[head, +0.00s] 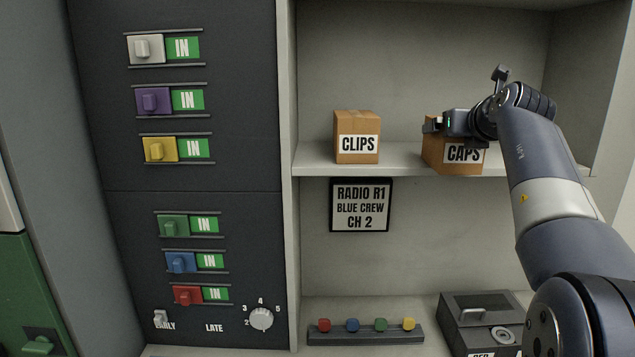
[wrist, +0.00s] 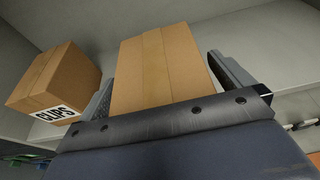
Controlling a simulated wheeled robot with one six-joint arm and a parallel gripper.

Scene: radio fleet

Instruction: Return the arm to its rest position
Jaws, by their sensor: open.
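My gripper (head: 436,124) is at the upper shelf on the right, at the top of the brown CAPS box (head: 445,160). In the wrist view my gripper (wrist: 160,75) has its two fingers apart, one on each side of a brown box (wrist: 158,62). I cannot tell whether the fingers touch it. The CAPS box stands on the shelf, its upper part partly hidden by my gripper. My arm (head: 540,190) reaches up from the lower right.
The CLIPS box (head: 357,135) stands left of CAPS on the shelf (head: 400,158), also in the wrist view (wrist: 55,82). Below are a RADIO R1 sign (head: 361,205), a rail of coloured knobs (head: 365,335) and a grey box (head: 480,310). A slider panel (head: 230,120) is left.

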